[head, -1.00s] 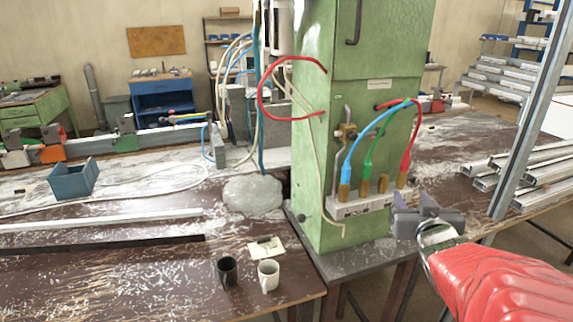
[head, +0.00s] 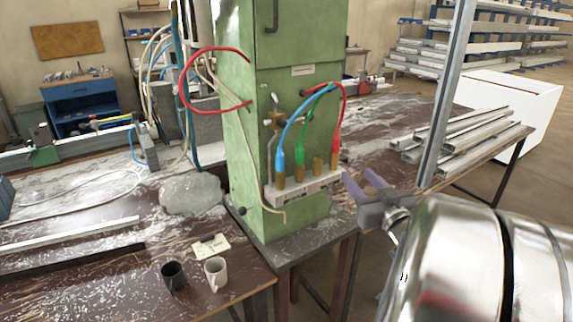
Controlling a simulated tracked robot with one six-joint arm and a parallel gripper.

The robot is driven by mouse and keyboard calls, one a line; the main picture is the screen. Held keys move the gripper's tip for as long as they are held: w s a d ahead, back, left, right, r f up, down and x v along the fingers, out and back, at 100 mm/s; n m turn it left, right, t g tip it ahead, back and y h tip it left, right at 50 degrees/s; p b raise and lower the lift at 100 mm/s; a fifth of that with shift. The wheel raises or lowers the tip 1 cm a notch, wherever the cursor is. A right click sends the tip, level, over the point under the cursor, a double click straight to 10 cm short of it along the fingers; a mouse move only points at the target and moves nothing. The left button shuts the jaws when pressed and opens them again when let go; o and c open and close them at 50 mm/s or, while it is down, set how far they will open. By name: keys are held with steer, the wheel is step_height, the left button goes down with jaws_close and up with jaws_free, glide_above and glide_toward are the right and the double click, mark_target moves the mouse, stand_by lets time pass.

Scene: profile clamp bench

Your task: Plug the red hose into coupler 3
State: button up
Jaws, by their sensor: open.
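The red hose (head: 341,118) arches from the green cabinet's front down to the rightmost brass coupler on a pale block (head: 305,190). Its red end is on that coupler. The blue hose (head: 283,140) goes to the leftmost coupler and the green hose (head: 302,135) to the second. The third brass coupler from the left (head: 317,167) stands bare. The block's small labels are unreadable. My gripper (head: 356,173) is open and empty, right of the block, its purple-grey fingers pointing up and left. It appears apart from the hoses; depth is hard to judge.
The green cabinet (head: 285,95) stands behind the couplers. A separate red hose loop (head: 183,83) hangs at its left. A grey upright post (head: 446,90) rises right of my gripper, with metal profiles (head: 465,140) nearby. Two mugs, dark (head: 174,277) and white (head: 216,273), stand front left.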

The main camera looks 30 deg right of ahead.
mark_target(338, 138)
steer(key=x, duration=1.3)
steer(key=shift+w, duration=0.2)
jaws_close()
stand_by(0.5)
stand_by(0.4)
steer(key=shift+r, duration=2.05)
stand_by(1.3)
steer(key=shift+s, duration=0.2)
steer(key=s, duration=0.7)
steer(key=shift+s, duration=0.2)
stand_by(1.5)
